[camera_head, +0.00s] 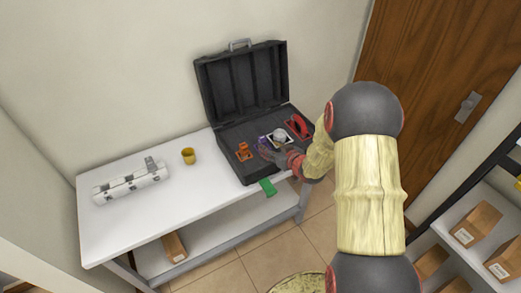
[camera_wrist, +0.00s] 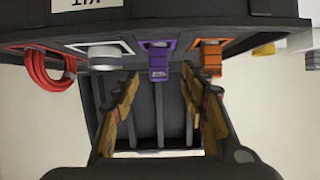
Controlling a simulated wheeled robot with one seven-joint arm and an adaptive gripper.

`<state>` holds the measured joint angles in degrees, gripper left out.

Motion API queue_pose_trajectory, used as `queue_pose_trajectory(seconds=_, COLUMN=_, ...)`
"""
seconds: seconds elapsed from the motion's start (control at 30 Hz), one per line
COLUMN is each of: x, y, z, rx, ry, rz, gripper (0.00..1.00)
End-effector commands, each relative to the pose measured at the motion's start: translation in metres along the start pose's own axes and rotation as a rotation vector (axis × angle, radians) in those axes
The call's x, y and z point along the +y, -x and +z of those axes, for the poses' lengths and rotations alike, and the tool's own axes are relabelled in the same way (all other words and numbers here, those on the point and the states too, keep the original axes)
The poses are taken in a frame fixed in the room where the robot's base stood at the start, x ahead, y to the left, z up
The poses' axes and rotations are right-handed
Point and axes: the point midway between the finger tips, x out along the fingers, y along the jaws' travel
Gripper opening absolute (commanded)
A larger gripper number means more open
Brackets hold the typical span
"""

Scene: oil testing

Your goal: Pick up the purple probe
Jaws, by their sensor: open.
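The purple probe (camera_wrist: 158,62) sits in its slot in the black case, between a white round item and an orange probe in the wrist view. In the head view the purple probe (camera_head: 261,143) is a small patch partly hidden by my gripper. My gripper (camera_wrist: 160,80) is open, its two fingers (camera_wrist: 122,95) spread to either side below the purple probe. Nothing is between the fingers. In the head view my gripper (camera_head: 270,154) reaches over the front of the open case (camera_head: 232,165).
The orange probe (camera_wrist: 210,58) is right of the purple one; the white round item (camera_wrist: 104,57) and red cable (camera_wrist: 48,68) are left. The case lid (camera_head: 240,80) stands open behind.

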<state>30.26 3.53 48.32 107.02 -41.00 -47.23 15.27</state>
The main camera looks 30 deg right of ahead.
Motion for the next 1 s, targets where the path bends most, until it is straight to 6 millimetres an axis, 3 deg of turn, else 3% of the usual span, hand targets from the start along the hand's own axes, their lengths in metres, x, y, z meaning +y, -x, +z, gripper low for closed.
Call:
queue_pose_trajectory(seconds=0.5, x=0.002, y=-0.060, z=0.002, rx=-0.001, ry=0.000, rz=0.001, gripper=0.44)
queue_pose_trajectory(seconds=0.77, x=0.002, y=-0.062, z=0.000, rx=-0.001, ry=0.000, rz=0.001, gripper=0.44)
queue_pose_trajectory(seconds=1.0, x=0.002, y=-0.062, z=0.000, rx=-0.001, ry=0.000, rz=0.001, gripper=0.31)
